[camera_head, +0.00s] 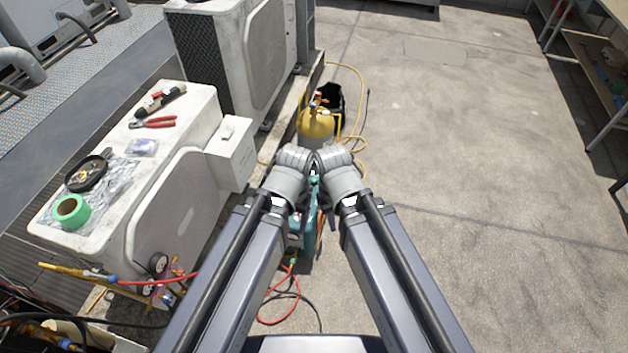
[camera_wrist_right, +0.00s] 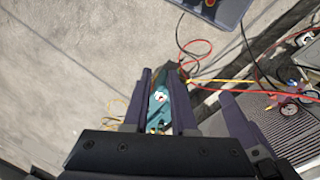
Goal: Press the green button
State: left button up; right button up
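A teal machine (camera_head: 301,235) stands on the concrete, partly hidden under my two arms. The right wrist view also shows it (camera_wrist_right: 160,103), with a small white and red spot on it. I cannot make out a green button in either view. My right gripper (camera_wrist_right: 160,75) is open, its two dark fingers apart with the teal machine seen in the gap between them; I cannot tell whether they touch it.
A yellow cylinder (camera_head: 319,124) stands just beyond my wrists. A white condenser unit (camera_head: 180,205) at left carries green tape (camera_head: 71,211), red pliers (camera_head: 153,123) and other tools. Red hoses (camera_head: 275,308) lie near the machine. The concrete at right is clear up to a workbench (camera_head: 608,75).

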grip_shut()
dwell(1.1)
